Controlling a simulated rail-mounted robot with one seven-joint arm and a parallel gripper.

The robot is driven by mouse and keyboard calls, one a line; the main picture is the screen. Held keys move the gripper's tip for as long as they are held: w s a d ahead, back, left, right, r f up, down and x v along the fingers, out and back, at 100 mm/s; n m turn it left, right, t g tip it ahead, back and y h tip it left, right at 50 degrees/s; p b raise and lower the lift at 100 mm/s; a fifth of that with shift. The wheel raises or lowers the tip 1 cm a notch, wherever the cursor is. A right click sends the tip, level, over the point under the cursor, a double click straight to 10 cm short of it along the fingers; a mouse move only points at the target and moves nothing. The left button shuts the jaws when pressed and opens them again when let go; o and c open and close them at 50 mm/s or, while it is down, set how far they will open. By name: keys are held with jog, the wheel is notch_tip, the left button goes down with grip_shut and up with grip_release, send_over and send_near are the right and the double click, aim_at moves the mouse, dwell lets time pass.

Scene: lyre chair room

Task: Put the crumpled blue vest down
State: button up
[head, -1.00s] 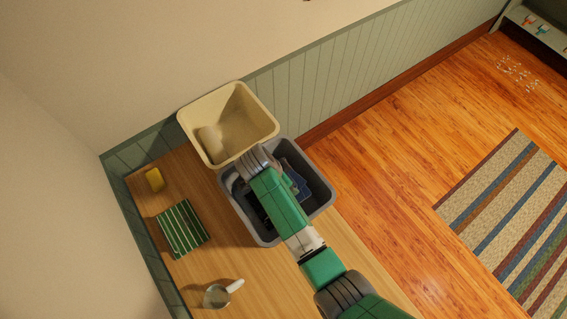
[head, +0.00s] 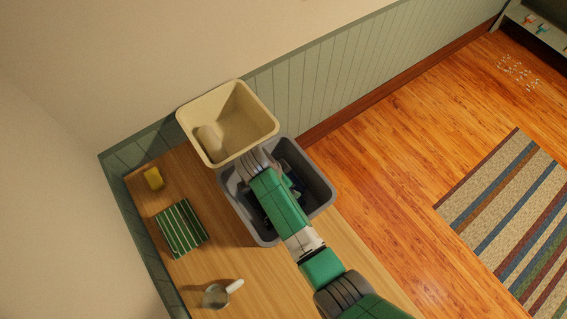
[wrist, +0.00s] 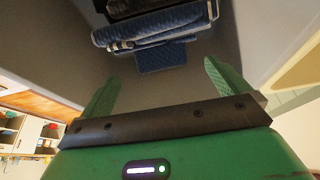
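The crumpled blue vest (wrist: 152,28) lies low inside a grey bin (head: 327,205), with quilted dark-blue cloth and a paler edge showing. My gripper (wrist: 160,72) is open and empty. Its two green fingers stand wide apart in the wrist view, with the vest beyond their tips and clear of them. In the head view my arm reaches down into the bin and covers much of its inside, so only scraps of dark-blue cloth show there. A black thing (wrist: 125,7) lies against the vest at the top of the wrist view.
A cream bin (head: 245,125) with a pale roll (head: 208,138) inside stands beside the grey bin. On the wooden tabletop (head: 250,275) are a yellow block (head: 153,179), a green striped cloth (head: 181,228) and a pale-handled pot (head: 216,296). Open floor lies right.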

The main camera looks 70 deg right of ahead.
jog(key=shift+r, duration=0.2)
jog(key=v, duration=1.2)
jog(key=shift+r, duration=0.4)
jog(key=w+a+r+n+t+h, duration=0.1)
jog(key=w+a+r+n+t, duration=0.25)
jog(key=w+r, duration=0.45)
jog(key=w+a+r+n+t+h, duration=0.2)
jog(key=w+r+n+t, duration=0.25)
jog(key=w+r, duration=0.25)
jog(key=w+a+r+n+t, duration=0.3)
jog(key=a+r+t, duration=0.15)
jog(key=r, duration=0.35)
jog(key=w+a+r+n+t, duration=0.3)
jog(key=a+r, duration=0.2)
jog(key=r, duration=0.3)
jog(key=s+a+r+n+t+y, duration=0.2)
jog(key=s+a+r+n+t, duration=0.1)
jog(key=a+r, duration=0.3)
jog(key=s+a+r+n+t+y, duration=0.2)
jog(key=s+a+r+n+t, duration=0.2)
jog(key=r, duration=0.7)
jog(key=s+a+r+n+t+y, duration=0.3)
jog(key=s+a+r+n+t, duration=0.1)
jog(key=a+r, duration=0.4)
jog(key=shift+s+a+r+t, duration=0.2)
jog(key=shift+s+r+t, duration=0.35)
jog(key=shift+s+r, duration=0.1)
